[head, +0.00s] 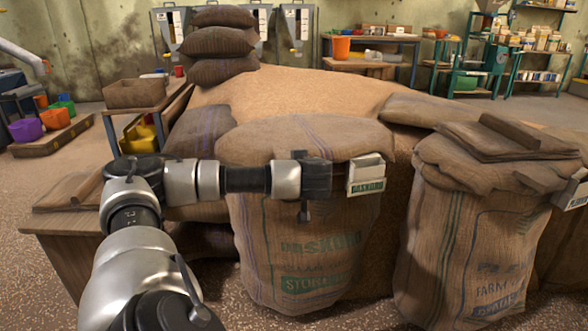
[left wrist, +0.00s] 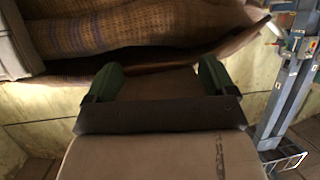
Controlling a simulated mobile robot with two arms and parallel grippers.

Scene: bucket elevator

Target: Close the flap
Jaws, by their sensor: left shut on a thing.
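My left gripper (head: 318,181) reaches in from the left, in front of the upper part of a burlap sack (head: 290,245). In the left wrist view, its two green fingers (left wrist: 158,78) stand apart, on either side of a flat brown piece (left wrist: 158,85). The gripper is shut on this piece, whose far end lies against striped burlap (left wrist: 130,35). I cannot tell whether this piece is the flap, and no other clear flap shows. In the head view, the arm's end hides what is held. My right gripper is not in view.
A white label (head: 366,173) sits close to the gripper's right. A second full sack (head: 465,245) stands at right. Behind are a grain heap (head: 300,92), stacked sacks (head: 218,45) and a wooden box (head: 134,93). Floor shows at front left.

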